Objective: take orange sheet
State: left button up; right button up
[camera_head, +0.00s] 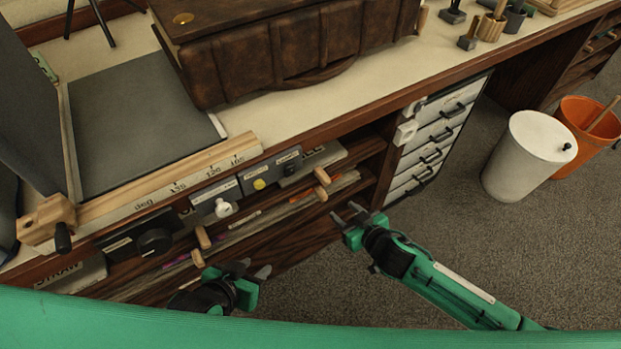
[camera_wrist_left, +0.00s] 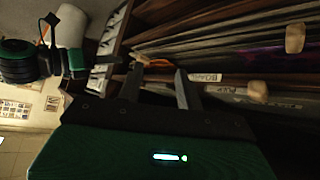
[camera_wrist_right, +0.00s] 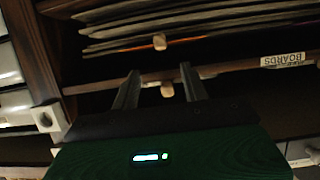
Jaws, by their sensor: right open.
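The orange sheet (camera_head: 300,197) shows only as a thin edge in a shelf slot under the counter. Its edge also shows in the right wrist view (camera_wrist_right: 187,40), between grey-brown sheets and beside a wooden knob (camera_wrist_right: 160,42); the rest is hidden inside the shelf. My right gripper (camera_head: 346,212) is open and empty in front of the shelf, apart from the sheet; its parted fingers (camera_wrist_right: 158,80) point towards the stack. My left gripper (camera_head: 254,269) is open and empty, further left and lower. Its parted fingers also show in the left wrist view (camera_wrist_left: 159,80).
The shelf front has several wooden knobs (camera_head: 322,176) and labelled boxes. A purple sheet edge (camera_wrist_left: 262,53) lies further along. White drawers (camera_head: 435,135) stand to the right of the shelf. A white bin (camera_head: 522,160) and an orange bucket (camera_head: 577,120) stand on the floor.

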aim_at(324, 194)
jog(key=x, duration=0.5)
jog(key=shift+b, duration=0.4)
jog(key=shift+b+x, duration=0.7)
jog(key=shift+x, duration=2.05)
jog(key=shift+w+a, duration=0.25)
jog(key=shift+a, duration=0.05)
pick_arm(q)
jog(key=d+t, duration=0.1)
jog(key=w+d+t+h, duration=0.1)
jog(key=d, duration=0.1)
jog(key=d+t+h, duration=0.1)
jog(key=shift+w+d+r, duration=0.15)
jog(key=shift+d+r, duration=0.1)
jog(key=shift+d, duration=0.05)
pick_arm(e)
jog(key=shift+r, duration=0.1)
grip_shut()
